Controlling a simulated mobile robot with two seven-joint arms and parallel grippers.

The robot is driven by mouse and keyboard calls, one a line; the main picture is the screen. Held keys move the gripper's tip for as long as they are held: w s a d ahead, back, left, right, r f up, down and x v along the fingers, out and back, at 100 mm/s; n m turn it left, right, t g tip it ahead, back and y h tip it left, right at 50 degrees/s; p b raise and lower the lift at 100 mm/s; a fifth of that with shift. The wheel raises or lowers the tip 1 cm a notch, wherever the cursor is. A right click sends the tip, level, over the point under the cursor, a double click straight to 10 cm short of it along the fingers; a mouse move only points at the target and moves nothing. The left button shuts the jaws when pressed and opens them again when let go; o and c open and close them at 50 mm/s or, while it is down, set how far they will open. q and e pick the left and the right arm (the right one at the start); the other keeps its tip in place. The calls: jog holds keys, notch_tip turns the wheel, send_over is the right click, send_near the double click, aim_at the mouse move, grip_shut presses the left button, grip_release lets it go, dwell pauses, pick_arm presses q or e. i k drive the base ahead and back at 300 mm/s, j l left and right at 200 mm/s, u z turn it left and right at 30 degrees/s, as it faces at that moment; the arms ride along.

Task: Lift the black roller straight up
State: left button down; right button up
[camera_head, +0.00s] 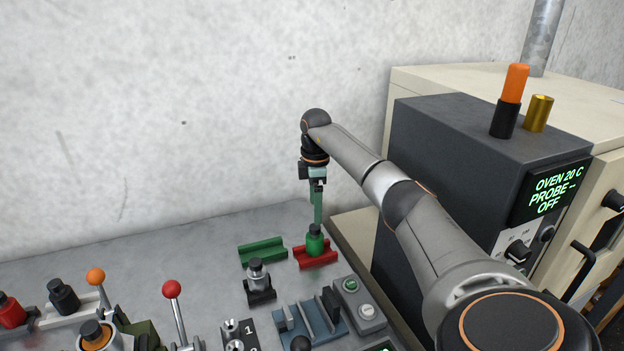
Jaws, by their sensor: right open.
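A black roller (63,296) with a small knob on top stands at the far left, on a pale grey cradle (62,318). My right gripper (317,205) is far to the right of it, pointing down, with a long green piece running down from it. That piece ends just above or beside the black knob of a green drum (315,243); I cannot tell whether they touch. The gripper is open, though its fingers show nearly edge-on. The green drum sits on a red cradle (316,260). My left gripper is out of view.
An orange-knobbed lever (96,277) and a red-knobbed lever (172,289) stand near the black roller. A red drum (10,311) is beside it. An empty green cradle (262,250) and a grey drum (257,276) are mid-bench. A dark oven box (450,165) stands right.

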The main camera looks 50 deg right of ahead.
aim_at(64, 299)
jog(key=i+j+u, duration=0.1)
jog(key=j, duration=0.3)
jog(key=i+j+u, duration=0.1)
jog(key=i+j, duration=0.15)
jog(key=j, duration=0.15)
jog(key=i+j+u, duration=0.1)
jog(key=j, duration=0.25)
jog(key=i+j+u, duration=0.1)
jog(key=i+j, duration=0.2)
